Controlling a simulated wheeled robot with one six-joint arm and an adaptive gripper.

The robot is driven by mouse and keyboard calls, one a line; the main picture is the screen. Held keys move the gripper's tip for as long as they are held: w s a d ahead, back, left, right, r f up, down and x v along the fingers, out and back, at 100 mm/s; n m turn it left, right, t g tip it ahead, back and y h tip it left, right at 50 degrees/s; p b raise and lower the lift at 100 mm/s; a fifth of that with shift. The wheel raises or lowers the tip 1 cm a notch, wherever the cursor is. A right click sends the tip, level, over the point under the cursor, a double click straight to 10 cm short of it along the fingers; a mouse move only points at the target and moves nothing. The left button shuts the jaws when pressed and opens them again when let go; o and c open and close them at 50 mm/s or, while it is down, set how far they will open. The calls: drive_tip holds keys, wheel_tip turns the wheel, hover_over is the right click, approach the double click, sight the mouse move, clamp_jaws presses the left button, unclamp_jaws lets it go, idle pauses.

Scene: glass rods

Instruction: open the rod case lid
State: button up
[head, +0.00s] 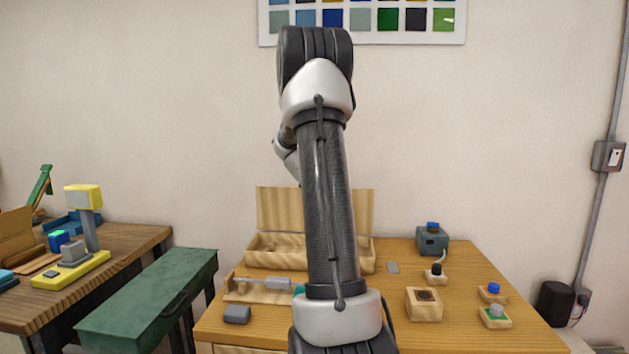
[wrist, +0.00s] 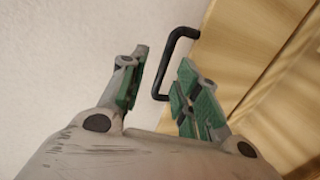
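The wooden rod case (head: 262,257) stands at the back of the wooden table, partly behind my arm. Its lid (head: 284,208) stands upright along the rear edge, so the case is open. In the wrist view, a black bar handle (wrist: 174,50) sits at the edge of the pale wooden lid (wrist: 236,45). My gripper (wrist: 162,62) is open, with its green-padded fingers apart. The handle shows just beyond the gap between the fingertips; nothing is clamped. In the head view the gripper is hidden behind my arm.
A wooden holder (head: 244,288) and a grey block (head: 237,314) are at the table's left front. A wooden block with a dark hole (head: 424,305) and several small knobbed blocks stand right. A green cabinet (head: 150,300) stands left. The wall is close behind the table.

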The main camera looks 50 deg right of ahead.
drive_tip(key=v, duration=0.5)
drive_tip(key=shift+s+a+r, duration=0.15)
drive_tip(key=shift+a, duration=0.05)
drive_tip(key=a+f+m+y, duration=0.5)
drive_tip(key=a+f+m, duration=0.1)
drive_tip(key=a+f, duration=0.1)
drive_tip(key=s+a+f+m+g+y, duration=0.1)
drive_tip(key=s+a+y, duration=0.15)
drive_tip(key=a, duration=0.35)
drive_tip(key=s+a+f+m+y, duration=0.1)
drive_tip(key=s+a+m+y, duration=0.15)
drive_tip(key=a, duration=0.35)
drive_tip(key=s+a+r+n+g, duration=0.1)
drive_tip(key=s+a+r, duration=0.1)
drive_tip(key=s+a, duration=0.7)
drive_tip(key=s+a+r+n+g+y, duration=0.1)
drive_tip(key=s+a+r+g, duration=0.1)
drive_tip(key=s+a, duration=0.7)
drive_tip(key=shift+s+r+g, duration=0.3)
drive_tip(key=shift+s+r, duration=0.15)
drive_tip(key=shift+s, duration=2.35)
